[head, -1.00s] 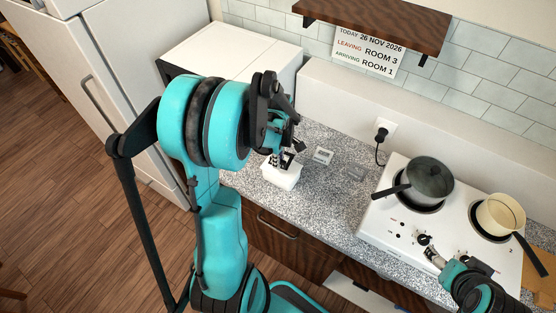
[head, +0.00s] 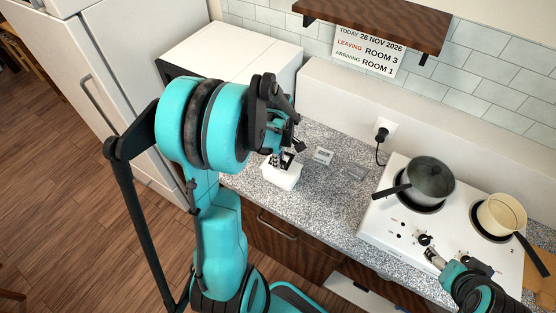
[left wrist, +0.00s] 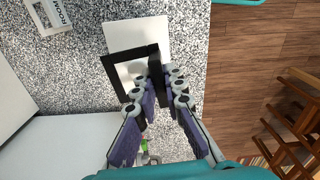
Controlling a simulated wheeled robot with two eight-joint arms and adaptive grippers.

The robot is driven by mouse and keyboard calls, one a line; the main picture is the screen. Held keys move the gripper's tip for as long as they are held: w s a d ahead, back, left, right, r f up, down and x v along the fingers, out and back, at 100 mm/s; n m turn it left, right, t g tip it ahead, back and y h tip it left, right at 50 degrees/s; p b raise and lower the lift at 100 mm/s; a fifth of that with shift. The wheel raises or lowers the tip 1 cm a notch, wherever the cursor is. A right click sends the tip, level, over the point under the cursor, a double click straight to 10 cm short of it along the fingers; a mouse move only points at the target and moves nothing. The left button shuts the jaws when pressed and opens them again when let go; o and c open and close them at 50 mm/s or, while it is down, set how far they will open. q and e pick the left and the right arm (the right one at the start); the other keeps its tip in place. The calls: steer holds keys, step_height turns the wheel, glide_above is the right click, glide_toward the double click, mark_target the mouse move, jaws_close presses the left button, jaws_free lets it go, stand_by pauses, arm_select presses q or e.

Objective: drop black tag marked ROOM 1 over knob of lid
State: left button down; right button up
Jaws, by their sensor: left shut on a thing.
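My left gripper (left wrist: 160,88) is shut on a black tag (left wrist: 115,58), a square open frame, seen in the left wrist view. The tag is over a white box (left wrist: 150,35); I cannot tell if they touch. Its marking cannot be read. In the head view the left gripper (head: 284,158) is above the white box (head: 282,177), partly hidden by my arm.
A pale tag (head: 323,155) and a grey tag (head: 355,173) lie on the speckled counter (head: 320,197). A cream pot (head: 500,216) stands on the white stove (head: 395,227). A wall sign (head: 369,51) reads leaving ROOM 3, arriving ROOM 1.

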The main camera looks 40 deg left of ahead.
arm_select(q)
steer(key=shift+f, duration=0.15)
steer(key=shift+f+b, duration=0.85)
steer(key=shift+b, duration=0.05)
steer(key=c, duration=1.5)
jaws_free()
steer(key=shift+r, duration=0.1)
steer(key=shift+c, duration=0.2)
steer(key=o, duration=0.5)
steer(key=shift+r+p, duration=2.6)
steer(key=shift+r, duration=0.95)
steer(key=shift+f, duration=0.1)
